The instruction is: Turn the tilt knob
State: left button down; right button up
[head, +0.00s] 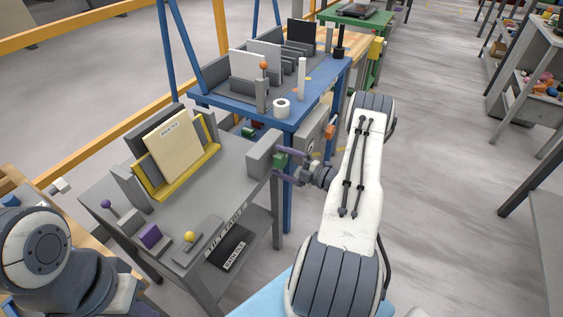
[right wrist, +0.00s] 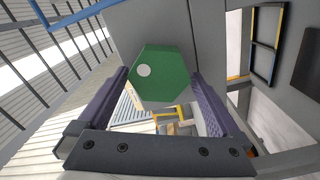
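The tilt knob (head: 281,162) is a green six-sided knob on a grey block at the right edge of the tilt table (head: 233,160). In the right wrist view the knob (right wrist: 165,75) faces me, with a pale dot left of its middle. My right gripper (head: 284,164) has its two purple fingers around the knob, one on each side; in the right wrist view the gripper (right wrist: 162,88) shows them very close to its edges. Whether they press on it is unclear. My left arm is at the lower left in the head view; its gripper is out of view.
A beige panel (head: 174,146) stands in a yellow holder on the table. A purple knob, a purple block and a yellow knob (head: 190,237) are nearer its front. A blue bench (head: 235,100) with grey racks stands behind. Open floor (head: 440,150) lies to the right.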

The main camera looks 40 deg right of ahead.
jog(key=shift+d, duration=0.1)
jog(key=v, duration=1)
jog(key=shift+s+b, duration=0.25)
jog(key=shift+b, duration=0.2)
dwell(0.8)
